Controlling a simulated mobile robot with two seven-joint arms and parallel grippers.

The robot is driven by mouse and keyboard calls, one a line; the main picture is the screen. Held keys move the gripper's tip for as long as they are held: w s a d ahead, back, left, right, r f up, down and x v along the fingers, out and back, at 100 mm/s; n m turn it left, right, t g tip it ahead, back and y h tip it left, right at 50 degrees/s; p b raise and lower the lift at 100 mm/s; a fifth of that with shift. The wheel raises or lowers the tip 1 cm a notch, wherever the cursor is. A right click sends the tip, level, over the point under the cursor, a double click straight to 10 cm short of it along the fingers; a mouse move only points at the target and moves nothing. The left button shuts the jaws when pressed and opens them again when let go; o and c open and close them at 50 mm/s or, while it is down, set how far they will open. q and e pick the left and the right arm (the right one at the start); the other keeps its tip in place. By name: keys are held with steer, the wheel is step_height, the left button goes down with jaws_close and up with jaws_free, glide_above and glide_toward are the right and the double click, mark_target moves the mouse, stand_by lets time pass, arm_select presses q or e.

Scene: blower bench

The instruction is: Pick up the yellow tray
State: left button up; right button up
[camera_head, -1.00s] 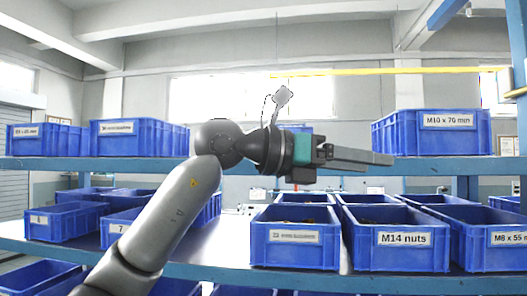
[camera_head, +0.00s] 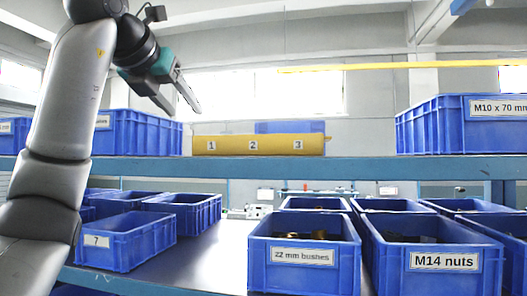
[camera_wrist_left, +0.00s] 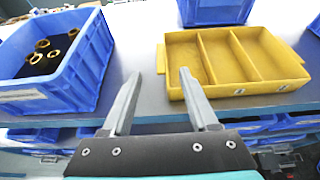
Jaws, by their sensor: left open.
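The yellow tray (camera_head: 258,145) sits on the upper shelf in the head view, its front wall marked 1, 2 and 3. In the left wrist view the yellow tray (camera_wrist_left: 168,92) shows three empty compartments and a small handle at each end. My left gripper (camera_head: 188,110) is in the air above and to the left of the tray, its fingers pointing down and right. My right gripper is not in view.
A blue bin (camera_wrist_left: 60,62) holding bushes stands left of the tray on the upper shelf (camera_head: 350,168). Another blue bin (camera_wrist_left: 214,10) is behind the tray. A bin labelled M10 x 70 mm (camera_head: 462,125) stands to the right. More labelled bins, such as M14 nuts (camera_head: 443,262), fill the lower shelf.

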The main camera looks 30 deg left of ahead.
arm_select(q)
steer(key=p+x, duration=0.1)
steer(key=x, duration=0.5)
steer(key=shift+w+a+f, duration=0.1)
steer(key=shift+w, duration=0.25)
steer(key=shift+f+p+x, duration=0.2)
steer(key=shift+p+x, duration=0.1)
steer(key=shift+x, duration=1.25)
steer(key=shift+f+p+x, duration=0.15)
steer(key=shift+p+x, duration=0.1)
steer(key=shift+x, duration=1.25)
steer(key=shift+s, duration=0.15)
steer(key=shift+c, duration=0.3)
jaws_close()
steer(key=shift+r, duration=0.1)
